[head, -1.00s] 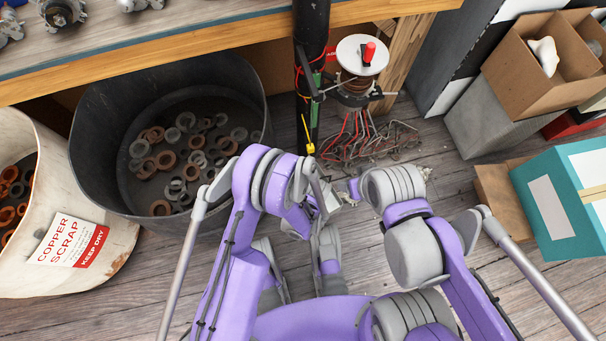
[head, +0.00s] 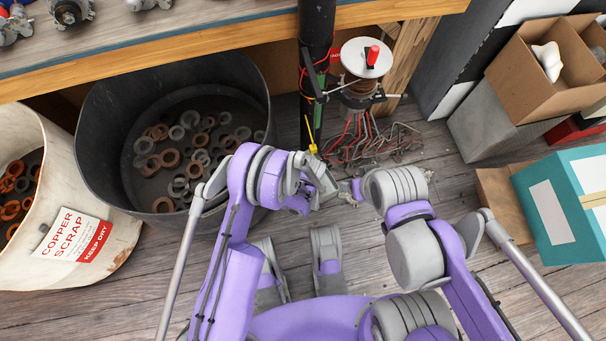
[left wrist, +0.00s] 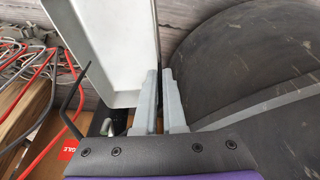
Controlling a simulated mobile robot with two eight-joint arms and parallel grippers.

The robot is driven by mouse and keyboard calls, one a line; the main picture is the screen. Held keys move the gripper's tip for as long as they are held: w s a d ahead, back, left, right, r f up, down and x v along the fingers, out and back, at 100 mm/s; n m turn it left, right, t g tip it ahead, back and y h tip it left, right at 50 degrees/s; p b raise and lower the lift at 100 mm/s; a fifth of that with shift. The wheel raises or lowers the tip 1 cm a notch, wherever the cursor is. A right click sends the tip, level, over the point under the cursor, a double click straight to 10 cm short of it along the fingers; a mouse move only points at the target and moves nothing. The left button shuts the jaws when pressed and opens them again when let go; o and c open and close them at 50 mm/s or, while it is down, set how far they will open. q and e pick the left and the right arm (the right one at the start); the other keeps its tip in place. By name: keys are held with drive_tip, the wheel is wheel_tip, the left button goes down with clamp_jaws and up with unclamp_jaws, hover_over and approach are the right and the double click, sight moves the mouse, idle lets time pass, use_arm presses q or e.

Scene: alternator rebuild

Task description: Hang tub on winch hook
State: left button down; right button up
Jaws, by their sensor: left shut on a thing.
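In the left wrist view, a pale grey metal tub (left wrist: 112,40) with straight walls fills the upper middle. My left gripper (left wrist: 158,95) is closed with its fingers at the end of the tub's right wall; the fingers hide the pinched part. The winch (head: 359,95), with a pale disc and red handle, is mounted on that post. I cannot single out its hook.
A black bin (head: 90,160) of metal rings and a white copper scrap bucket (head: 120,235) stand left. The bench (head: 215,42) overhangs. Boxes stand right; some floor is clear between.

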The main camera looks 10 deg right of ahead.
use_arm(q)
drive_tip(key=shift+w+r, duration=0.1)
drive_tip(key=shift+w, duration=1.15)
drive_tip(key=shift+b+x, duration=0.55)
drive_tip(key=shift+x, duration=0.35)
drive_tip(key=shift+s+f+b, duration=0.1)
drive_tip(key=shift+f+b, duration=0.15)
drive_tip(key=shift+b, duration=0.1)
drive_tip(key=c, duration=0.9)
unclamp_jaws()
drive_tip(key=p+v, duration=0.2)
drive_tip(key=v, duration=0.9)
drive_tip(key=shift+p, duration=0.35)
drive_tip(key=shift+f, duration=0.1)
